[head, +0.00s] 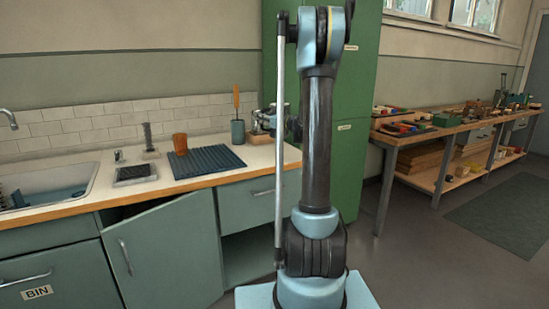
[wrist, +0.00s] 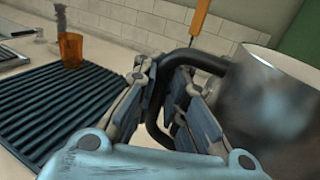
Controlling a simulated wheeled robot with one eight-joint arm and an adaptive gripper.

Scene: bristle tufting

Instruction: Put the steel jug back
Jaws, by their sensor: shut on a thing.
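The steel jug (wrist: 285,105) fills the right of the wrist view, with a shiny round rim and a black handle (wrist: 205,62). My gripper (wrist: 165,85) is shut on the black handle, with the jug body to the right of the fingers. In the head view my gripper and the jug are small and partly hidden behind my arm, by the right end of the counter. I cannot tell whether the jug's base touches the counter.
A dark ribbed mat (head: 207,161) lies on the counter, with an orange tumbler (head: 180,144) at its back edge. A teal pot (head: 238,132) holds an orange-handled tool. The sink (head: 45,187) is at left. A cupboard door (head: 165,255) stands open below. A green cabinet (head: 352,150) stands behind my arm.

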